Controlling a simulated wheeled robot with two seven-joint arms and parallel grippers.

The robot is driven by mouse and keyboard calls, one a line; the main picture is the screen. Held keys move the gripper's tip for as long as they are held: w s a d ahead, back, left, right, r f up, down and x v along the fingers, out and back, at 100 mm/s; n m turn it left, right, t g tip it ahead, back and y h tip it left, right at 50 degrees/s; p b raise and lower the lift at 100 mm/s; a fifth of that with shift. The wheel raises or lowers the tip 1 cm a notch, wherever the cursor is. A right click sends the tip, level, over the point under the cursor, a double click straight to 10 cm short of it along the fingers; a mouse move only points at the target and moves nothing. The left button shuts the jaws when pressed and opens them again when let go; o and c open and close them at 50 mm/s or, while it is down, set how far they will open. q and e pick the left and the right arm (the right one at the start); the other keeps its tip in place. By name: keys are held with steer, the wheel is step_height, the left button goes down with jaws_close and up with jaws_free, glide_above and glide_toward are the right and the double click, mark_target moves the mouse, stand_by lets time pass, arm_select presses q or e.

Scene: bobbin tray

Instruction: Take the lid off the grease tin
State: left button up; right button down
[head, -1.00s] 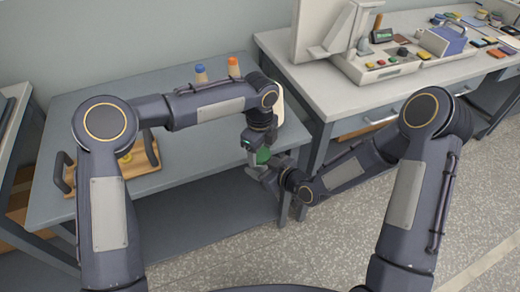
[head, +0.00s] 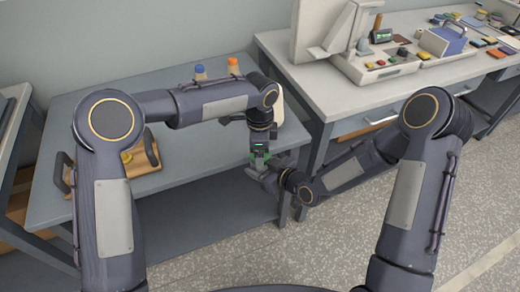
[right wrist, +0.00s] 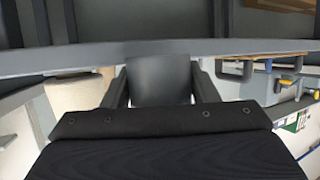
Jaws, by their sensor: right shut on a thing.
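A small green thing, which I take to be the grease tin (head: 268,155), shows in the head view at the table's front right corner. My right gripper (head: 260,167) is shut on it from below right. My left gripper (head: 259,153) points down at the tin from above and covers much of it. Whether the left jaws are open or shut does not show. The lid cannot be made out separately. In the right wrist view, a plain dark grey shape fills the space between my right fingers (right wrist: 160,85).
A wooden tray (head: 145,178) with dark handles sits on the grey table (head: 190,185). Blue-capped and orange-capped bottles (head: 200,73) (head: 233,67) stand behind my left forearm. A second bench (head: 300,55) with equipment is at right. The table's front middle is clear.

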arm_select(q)
steer(key=shift+r, duration=2.3)
steer(key=shift+c, duration=0.4)
steer(key=m, duration=0.1)
steer(key=r+m, duration=0.1)
steer(key=m, duration=0.2)
steer(key=shift+r, duration=0.25)
steer(key=m, duration=0.1)
steer(key=r+m, duration=0.1)
steer(key=m, duration=0.2)
steer(key=shift+r, duration=0.3)
steer(key=shift+m, duration=0.3)
steer(key=shift+f, duration=0.35)
step_height(320, 180, down, 7)
steer(key=shift+f, duration=0.1)
